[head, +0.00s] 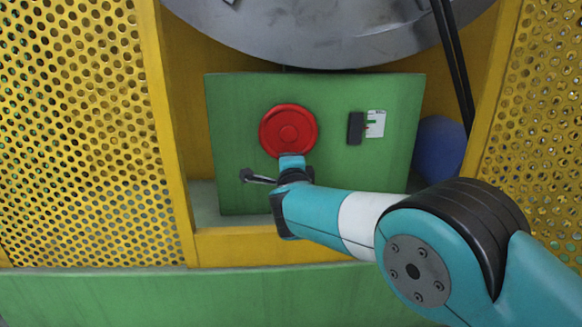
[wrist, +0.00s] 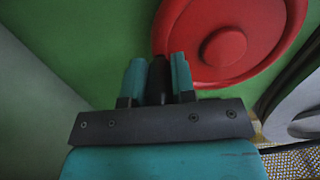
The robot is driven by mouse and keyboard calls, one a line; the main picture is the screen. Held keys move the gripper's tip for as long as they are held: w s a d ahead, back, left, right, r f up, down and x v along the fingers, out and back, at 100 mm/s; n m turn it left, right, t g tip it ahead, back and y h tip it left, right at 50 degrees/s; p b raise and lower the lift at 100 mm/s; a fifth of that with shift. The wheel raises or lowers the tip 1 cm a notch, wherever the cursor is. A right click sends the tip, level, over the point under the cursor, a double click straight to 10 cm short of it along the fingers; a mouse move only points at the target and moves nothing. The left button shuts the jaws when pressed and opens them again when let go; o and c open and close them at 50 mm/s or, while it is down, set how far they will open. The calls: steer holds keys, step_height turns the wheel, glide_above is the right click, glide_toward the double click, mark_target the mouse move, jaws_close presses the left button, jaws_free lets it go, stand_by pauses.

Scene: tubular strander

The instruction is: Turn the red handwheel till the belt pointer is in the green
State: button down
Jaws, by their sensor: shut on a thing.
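The red handwheel (head: 289,124) sits on the upright green panel, left of its middle. It also shows in the wrist view (wrist: 225,45), to the upper right. My gripper (head: 292,162) is at the wheel's lower rim. In the wrist view its two teal fingers (wrist: 158,65) are shut on the wheel's dark handle (wrist: 160,82), one on each side. A small white gauge plate (head: 375,124) is right of the wheel, with a dark block (head: 355,128) beside it. The pointer's place against the green is too small to read.
A small lever with a black knob (head: 246,175) sticks out low on the green panel (head: 235,110), left of my gripper. A big grey disc (head: 330,40) is above. Yellow perforated guards (head: 75,130) stand on both sides, and a blue rounded thing (head: 438,148) is at the right.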

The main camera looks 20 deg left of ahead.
steer(key=c, duration=0.9)
jaws_free()
steer(key=shift+c, duration=0.2)
steer(key=shift+s, duration=0.15)
steer(key=p+v, duration=0.5)
steer(key=v, duration=1.2)
steer(key=shift+s+d, duration=0.1)
steer(key=shift+d, duration=0.05)
